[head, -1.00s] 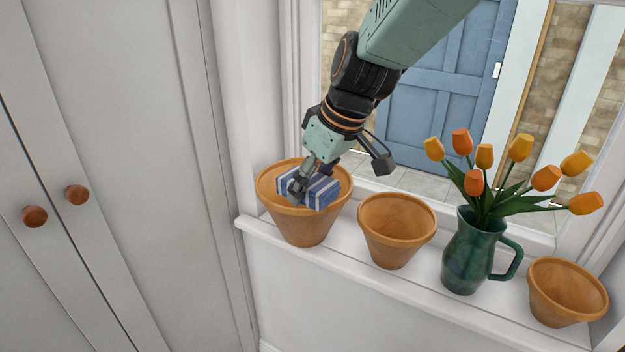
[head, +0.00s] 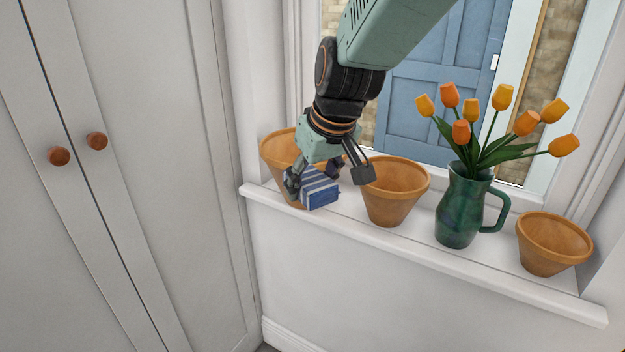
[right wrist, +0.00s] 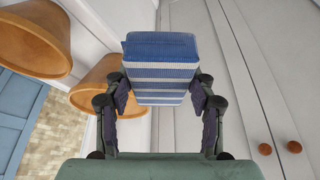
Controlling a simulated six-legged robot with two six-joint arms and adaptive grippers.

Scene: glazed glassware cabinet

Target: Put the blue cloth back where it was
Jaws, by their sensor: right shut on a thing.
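The blue cloth (head: 318,188) is a folded bundle with white stripes. My right gripper (head: 312,180) is shut on it and holds it in front of the leftmost terracotta pot (head: 280,152) on the window sill. In the right wrist view the cloth (right wrist: 162,62) sits between the two fingers (right wrist: 160,100), which press on its sides. The cloth and gripper hide part of that pot. My left gripper is not in view.
A second terracotta pot (head: 395,192), a green jug (head: 460,212) with orange tulips and a third pot (head: 555,243) stand along the white sill (head: 430,250). A closed cabinet (head: 150,200) with round wooden knobs stands at the left. The space before the sill is clear.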

